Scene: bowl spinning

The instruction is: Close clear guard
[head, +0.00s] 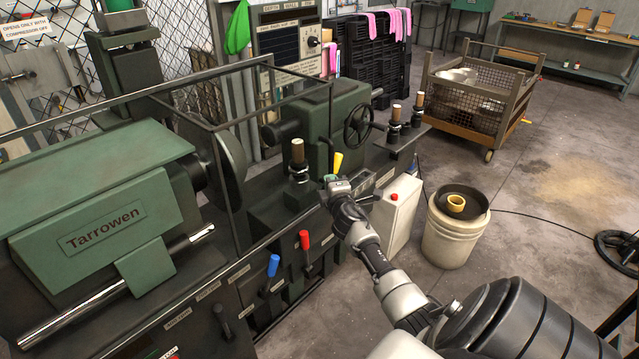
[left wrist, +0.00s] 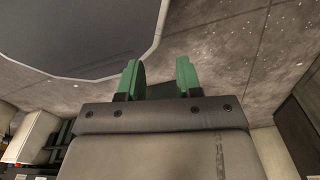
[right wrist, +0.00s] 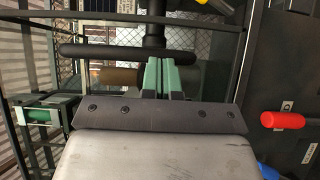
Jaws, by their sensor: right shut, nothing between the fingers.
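The clear guard (head: 225,185) shows in the head view as a dark thin-barred frame with see-through panels around the lathe's spindle end. I cannot tell from its panels how far it stands open. My right gripper (head: 333,181) is at the lathe bed, right of the guard frame, near a yellow-topped lever. In the right wrist view its green fingers (right wrist: 162,77) are together and empty, close to a dark horizontal bar (right wrist: 120,50); I cannot tell whether they touch. My left gripper (left wrist: 159,78) is open and empty above the floor; it is outside the head view.
The green lathe (head: 100,210) fills the left. Red (head: 304,240) and blue (head: 272,265) levers stick out of its front. A white bucket (head: 450,235) and a wire cart (head: 470,95) stand to the right. Open floor lies beyond the bucket.

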